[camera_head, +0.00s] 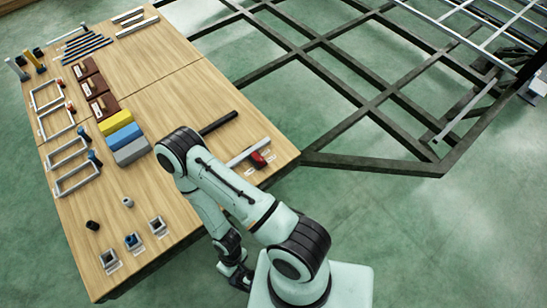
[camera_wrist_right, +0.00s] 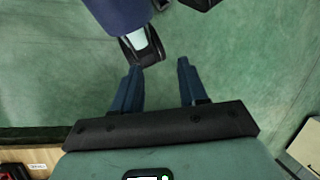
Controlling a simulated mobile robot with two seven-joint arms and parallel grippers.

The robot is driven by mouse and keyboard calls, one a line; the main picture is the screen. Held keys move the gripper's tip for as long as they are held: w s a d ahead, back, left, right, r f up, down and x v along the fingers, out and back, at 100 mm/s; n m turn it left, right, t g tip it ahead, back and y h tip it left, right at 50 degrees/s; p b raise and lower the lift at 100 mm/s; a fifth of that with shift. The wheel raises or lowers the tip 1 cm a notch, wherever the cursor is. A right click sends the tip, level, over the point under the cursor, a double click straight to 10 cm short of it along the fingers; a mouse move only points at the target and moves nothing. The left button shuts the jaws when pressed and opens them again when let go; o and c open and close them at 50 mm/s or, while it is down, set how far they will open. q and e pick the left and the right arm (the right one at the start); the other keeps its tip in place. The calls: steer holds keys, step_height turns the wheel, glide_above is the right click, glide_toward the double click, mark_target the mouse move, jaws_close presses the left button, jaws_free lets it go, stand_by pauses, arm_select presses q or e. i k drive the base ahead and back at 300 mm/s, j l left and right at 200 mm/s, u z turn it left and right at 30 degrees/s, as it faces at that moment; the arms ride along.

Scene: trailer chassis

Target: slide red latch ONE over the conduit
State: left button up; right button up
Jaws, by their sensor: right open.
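A small red piece that looks like a latch (camera_head: 258,160) lies on the wooden table near its right corner. It is beside the end of a pale grey bar (camera_head: 242,155); I cannot tell whether they touch. A black rod (camera_head: 219,122) lies just behind them. I cannot tell which of these is the conduit, and no number is readable. My right gripper (camera_head: 240,280) hangs low past the table's front edge, apart from the latch. In the right wrist view the right gripper (camera_wrist_right: 158,85) is open and empty, with green floor between its fingers. My left gripper is not in view.
The table (camera_head: 180,85) carries yellow, blue and grey blocks (camera_head: 122,136), brown boxes, pale frames and several small parts at the front (camera_head: 133,241). A dark chassis frame (camera_head: 370,105) stands beyond the table. Open green floor (camera_head: 430,240) lies at the right.

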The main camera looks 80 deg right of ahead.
mark_target(259, 158)
steer(key=z, duration=2.5)
steer(key=i+l+u, duration=0.1)
steer(key=u, duration=0.15)
steer(key=i+l+u, duration=0.25)
steer(key=i+j, duration=0.05)
steer(key=j, duration=0.05)
